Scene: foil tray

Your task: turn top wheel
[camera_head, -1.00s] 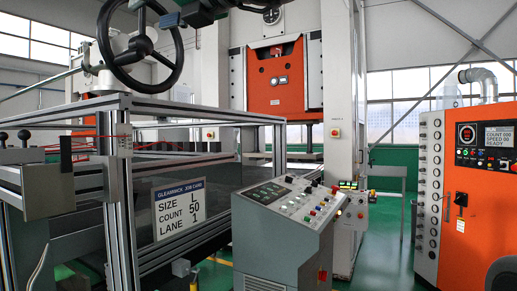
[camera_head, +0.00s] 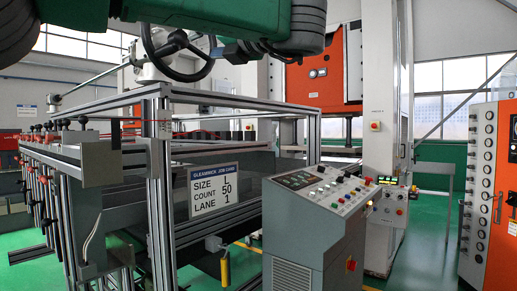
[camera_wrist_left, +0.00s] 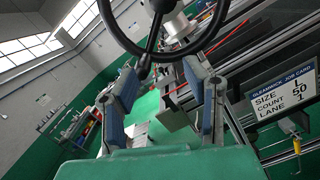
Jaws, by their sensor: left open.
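The top wheel (camera_head: 178,40) is a black three-spoke handwheel above the corner of the metal frame in the head view. My green left arm crosses in front of its upper part and hides some of the rim. My left gripper (camera_head: 228,51) is at the wheel's right side there, with its fingers partly hidden. In the left wrist view the gripper (camera_wrist_left: 162,68) is open, with two blue-padded fingers spread apart. The wheel (camera_wrist_left: 155,28) lies ahead of them, its lower rim near the fingertips. Nothing shows between the pads as held. My right gripper is not in view.
The metal frame (camera_head: 158,150) with a job card (camera_head: 214,190) stands below the wheel. A grey control console (camera_head: 315,235) is right of it. An orange press (camera_head: 325,80) stands behind, and an orange cabinet (camera_head: 490,190) is at the right.

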